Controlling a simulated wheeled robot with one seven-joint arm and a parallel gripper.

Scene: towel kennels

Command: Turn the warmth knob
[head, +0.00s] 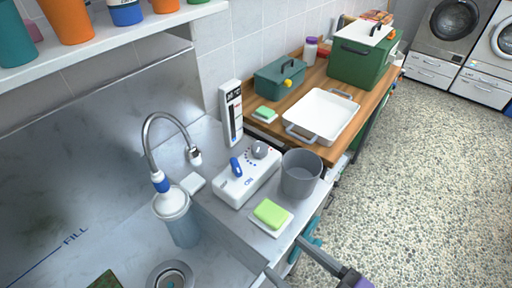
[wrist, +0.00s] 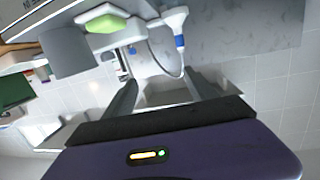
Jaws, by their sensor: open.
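The warmth knob appears to be the round grey knob (head: 259,149) with blue dots around it, on top of a white control box (head: 235,190) on the counter in the head view. A blue lever (head: 236,167) sits on the same box, left of the knob. I cannot make out the knob in the wrist view. My gripper is at the lower right of the head view, low in front of the counter edge and apart from the box. In the wrist view my gripper (wrist: 163,90) is open, with nothing between its fingers.
A grey cup (head: 300,176) stands right of the box, and a green sponge (head: 270,212) lies in front on a white dish. A white display panel (head: 231,112) stands behind. Open floor (head: 420,190) lies right.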

